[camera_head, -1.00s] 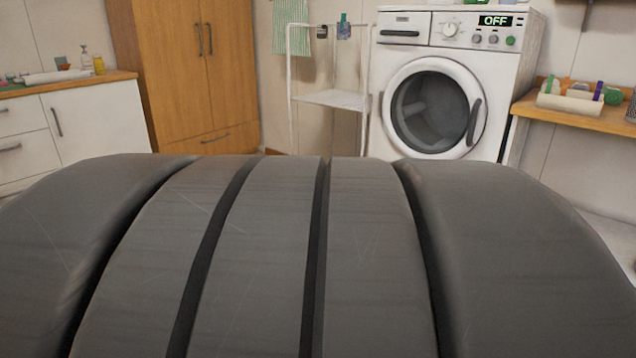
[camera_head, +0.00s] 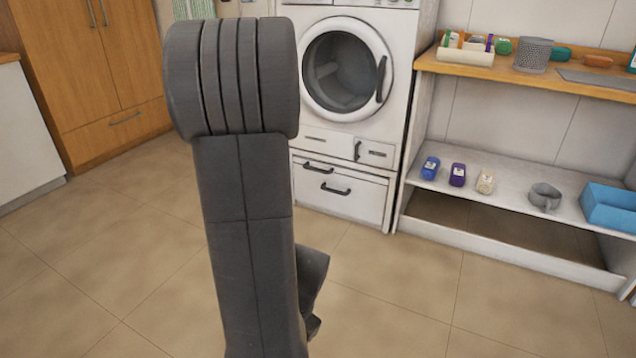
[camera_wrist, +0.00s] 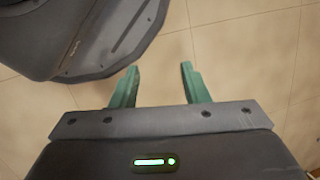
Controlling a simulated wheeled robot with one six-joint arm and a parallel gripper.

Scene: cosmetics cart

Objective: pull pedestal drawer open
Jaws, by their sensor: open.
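The pedestal drawer (camera_head: 338,194) is a white front with dark handles under the white washing machine (camera_head: 349,70) in the head view. It looks shut, and my arm covers its left edge. One dark handle (camera_head: 336,189) sits on its front and another lies just above, near its top edge. My gripper (camera_wrist: 157,80) shows in the wrist view, with two green fingers apart and nothing between them. It points over bare floor, away from the drawer. The head view does not clearly show the gripper.
A white shelf unit (camera_head: 520,199) with a wooden top stands right of the washer, holding bottles, a grey mug (camera_head: 544,197) and a blue bin (camera_head: 608,207). A wooden wardrobe (camera_head: 95,75) stands at the left. The tiled floor (camera_head: 400,290) before the washer is clear.

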